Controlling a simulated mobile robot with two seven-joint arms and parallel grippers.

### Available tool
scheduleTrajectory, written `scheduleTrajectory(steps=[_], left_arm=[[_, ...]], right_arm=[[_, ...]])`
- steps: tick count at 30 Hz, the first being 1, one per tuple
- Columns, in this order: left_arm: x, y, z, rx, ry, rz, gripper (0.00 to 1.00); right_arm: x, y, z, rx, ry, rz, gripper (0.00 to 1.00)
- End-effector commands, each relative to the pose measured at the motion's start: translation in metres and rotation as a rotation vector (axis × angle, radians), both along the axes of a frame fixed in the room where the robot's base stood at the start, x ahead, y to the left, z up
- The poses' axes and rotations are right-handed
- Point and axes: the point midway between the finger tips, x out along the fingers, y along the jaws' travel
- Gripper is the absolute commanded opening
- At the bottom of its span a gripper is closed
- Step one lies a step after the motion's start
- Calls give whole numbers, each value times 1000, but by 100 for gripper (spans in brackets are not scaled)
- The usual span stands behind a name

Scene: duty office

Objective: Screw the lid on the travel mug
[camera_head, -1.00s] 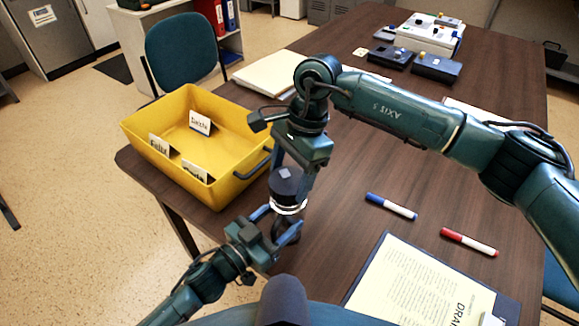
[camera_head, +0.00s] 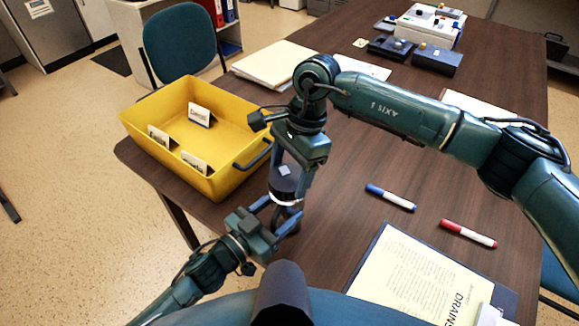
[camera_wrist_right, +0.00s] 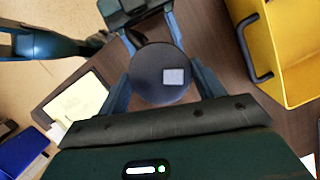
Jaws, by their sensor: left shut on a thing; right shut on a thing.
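The dark round lid (camera_head: 287,185) with a pale square on top is between the fingers of my right gripper (camera_head: 289,180), which is shut on it from above. In the right wrist view the lid (camera_wrist_right: 160,73) shows face-on between both fingers. The travel mug (camera_head: 285,201) is directly below, with a light band showing under the lid. My left gripper (camera_head: 282,220) is shut on the mug from the lower left. Fingers hide most of the mug. I cannot tell whether the lid is seated or how far it is threaded.
A yellow bin (camera_head: 229,185) with several small cards stands at the table's left edge, close to my grippers. A blue marker (camera_head: 390,198), a red marker (camera_head: 468,234) and a clipboard (camera_head: 415,285) lie to the right. Boxes with knobs (camera_head: 428,30) stand at the far end.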

Motion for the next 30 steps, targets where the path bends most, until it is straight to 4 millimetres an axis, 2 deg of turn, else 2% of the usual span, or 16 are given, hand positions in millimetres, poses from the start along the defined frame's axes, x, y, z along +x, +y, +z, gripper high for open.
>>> scheduleTrajectory(steps=[11,28,29,30], left_arm=[[0,0,0,1,1,0,17],[0,0,0,1,1,0,17],[0,0,0,1,1,0,0],[0,0,0,1,1,0,0]], right_arm=[[0,0,0,0,0,0,45],[0,0,-11,1,1,-1,45],[0,0,-12,1,1,-1,45],[0,0,-12,0,1,-3,45]])
